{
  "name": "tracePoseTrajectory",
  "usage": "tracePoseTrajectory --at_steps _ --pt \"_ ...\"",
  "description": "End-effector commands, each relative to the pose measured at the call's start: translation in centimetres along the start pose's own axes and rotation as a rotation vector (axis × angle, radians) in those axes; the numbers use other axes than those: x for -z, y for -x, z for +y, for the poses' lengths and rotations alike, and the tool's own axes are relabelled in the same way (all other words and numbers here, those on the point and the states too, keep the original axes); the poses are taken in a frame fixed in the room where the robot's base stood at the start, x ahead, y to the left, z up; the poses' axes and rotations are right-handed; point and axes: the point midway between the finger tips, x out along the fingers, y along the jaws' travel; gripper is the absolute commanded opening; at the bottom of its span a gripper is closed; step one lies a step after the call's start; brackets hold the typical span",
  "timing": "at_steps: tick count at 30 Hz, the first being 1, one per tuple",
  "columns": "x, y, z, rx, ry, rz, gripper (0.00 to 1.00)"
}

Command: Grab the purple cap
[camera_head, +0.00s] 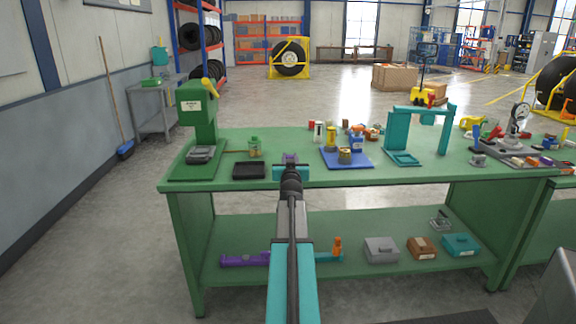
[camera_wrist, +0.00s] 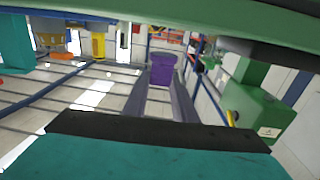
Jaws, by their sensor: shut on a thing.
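The purple cap (camera_wrist: 162,70) is between the tips of my gripper's two grey fingers in the wrist view. My gripper (camera_wrist: 160,88) is shut on it, and no support shows directly under the cap there. In the head view the purple cap (camera_head: 290,158) shows just beyond the end of my arm, over the front part of the green workbench (camera_head: 300,184). My gripper (camera_head: 290,165) is mostly hidden there behind my own wrist.
A black tray (camera_head: 249,171) and a green press (camera_head: 197,125) stand left of my gripper. A blue mat (camera_head: 362,162) with small cans lies to the right, then a teal frame (camera_head: 404,157). A purple and teal tool (camera_head: 245,260) and several boxes lie on the lower shelf.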

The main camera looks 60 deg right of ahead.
Motion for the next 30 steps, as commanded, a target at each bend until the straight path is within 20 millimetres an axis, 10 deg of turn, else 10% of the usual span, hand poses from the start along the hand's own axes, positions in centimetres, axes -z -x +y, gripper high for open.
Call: tracePoseTrajectory --at_steps 30 --pt "1.0 9.0 6.8 0.000 -0.001 0.001 0.00"
